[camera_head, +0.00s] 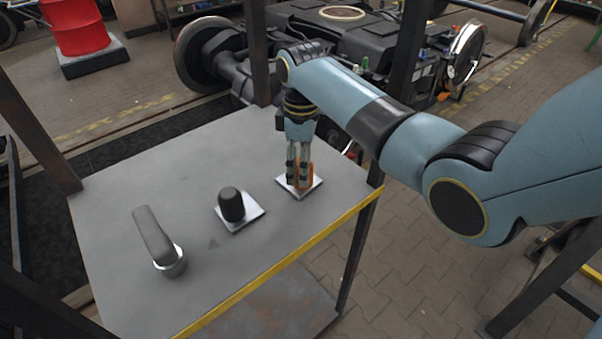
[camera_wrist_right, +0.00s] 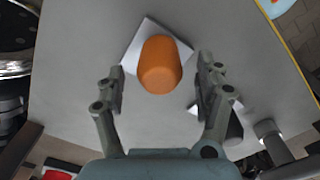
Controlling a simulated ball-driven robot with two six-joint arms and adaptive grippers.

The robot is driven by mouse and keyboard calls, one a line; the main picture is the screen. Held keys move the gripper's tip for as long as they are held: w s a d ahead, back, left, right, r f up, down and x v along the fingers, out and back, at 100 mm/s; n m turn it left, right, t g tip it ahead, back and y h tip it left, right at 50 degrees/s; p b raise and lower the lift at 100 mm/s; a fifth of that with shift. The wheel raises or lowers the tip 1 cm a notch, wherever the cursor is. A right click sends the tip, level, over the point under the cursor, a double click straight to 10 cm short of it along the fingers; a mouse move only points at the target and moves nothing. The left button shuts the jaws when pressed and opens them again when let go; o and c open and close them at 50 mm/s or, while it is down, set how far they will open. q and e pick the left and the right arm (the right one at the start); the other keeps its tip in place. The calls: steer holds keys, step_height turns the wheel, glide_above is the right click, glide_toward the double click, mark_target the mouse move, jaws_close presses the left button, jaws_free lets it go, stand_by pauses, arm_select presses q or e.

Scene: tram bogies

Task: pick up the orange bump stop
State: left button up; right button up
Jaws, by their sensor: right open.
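The orange bump stop (camera_wrist_right: 160,64) stands on a pale square plate (camera_wrist_right: 133,50) on the grey table. In the head view the orange bump stop (camera_head: 305,176) is partly hidden behind my gripper. My right gripper (camera_head: 298,176) points down at it. In the right wrist view my right gripper (camera_wrist_right: 160,82) is open, one finger on each side of the bump stop, with a visible gap on both sides. My left gripper is not in view.
A black bump stop (camera_head: 231,204) on its own plate stands left of the orange one.

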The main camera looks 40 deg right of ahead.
step_height(320, 180, down, 2)
steer(key=shift+f, duration=0.25)
steer(key=c, duration=1.5)
steer(key=shift+o, duration=0.2)
steer(key=shift+r, duration=0.1)
